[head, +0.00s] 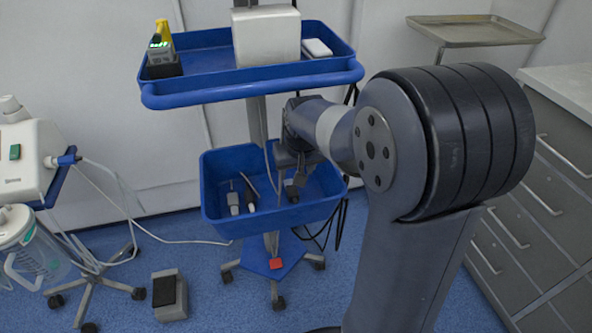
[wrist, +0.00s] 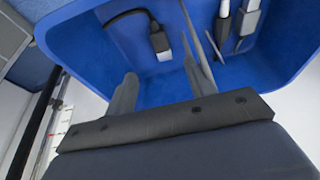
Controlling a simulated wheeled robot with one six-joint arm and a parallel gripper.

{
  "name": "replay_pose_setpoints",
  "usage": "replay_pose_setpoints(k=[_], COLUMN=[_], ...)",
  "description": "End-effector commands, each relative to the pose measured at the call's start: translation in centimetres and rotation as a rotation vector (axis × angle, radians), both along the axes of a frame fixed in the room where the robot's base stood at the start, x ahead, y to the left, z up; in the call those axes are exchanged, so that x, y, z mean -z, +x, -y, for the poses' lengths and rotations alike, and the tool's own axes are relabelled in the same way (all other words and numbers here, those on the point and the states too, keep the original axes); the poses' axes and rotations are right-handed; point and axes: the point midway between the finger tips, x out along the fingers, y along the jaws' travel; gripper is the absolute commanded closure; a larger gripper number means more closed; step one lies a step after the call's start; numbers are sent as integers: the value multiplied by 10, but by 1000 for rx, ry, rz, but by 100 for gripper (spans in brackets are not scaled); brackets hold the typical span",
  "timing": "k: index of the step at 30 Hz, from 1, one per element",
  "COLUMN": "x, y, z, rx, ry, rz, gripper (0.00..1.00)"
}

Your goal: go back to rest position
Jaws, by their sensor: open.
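My gripper (head: 289,194) points down over the lower blue bin (head: 222,216) of the cart. In the wrist view its two fingers (wrist: 160,84) stand apart with nothing between them, so it is open and empty. Grey and white hand tools lie in the bin: two on the left side (head: 234,204) (head: 251,204), and a dark-grey one (head: 292,190) beside the fingers. In the wrist view a corded tool (wrist: 160,42) lies beyond the fingers, and two more (wrist: 222,24) (wrist: 249,18) lie at the right. I cannot tell whether the fingers touch anything.
The upper blue tray (head: 210,93) overhangs the bin and carries a white box (head: 266,36) and a green-lit device (head: 160,48). A steel tray (head: 475,31) and drawer cabinet (head: 545,190) stand right. A white machine (head: 25,155) and a foot pedal (head: 170,294) are left.

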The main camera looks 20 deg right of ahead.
Motion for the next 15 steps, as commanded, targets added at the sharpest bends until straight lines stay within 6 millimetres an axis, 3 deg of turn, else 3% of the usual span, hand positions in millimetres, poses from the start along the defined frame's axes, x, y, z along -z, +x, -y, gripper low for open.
replay_pose_setpoints(k=[10, 15], x=[2, 16], y=[1, 5], z=[0, 0], rx=[0, 0], ry=[0, 0], rz=[0, -2], gripper=[48, 48])
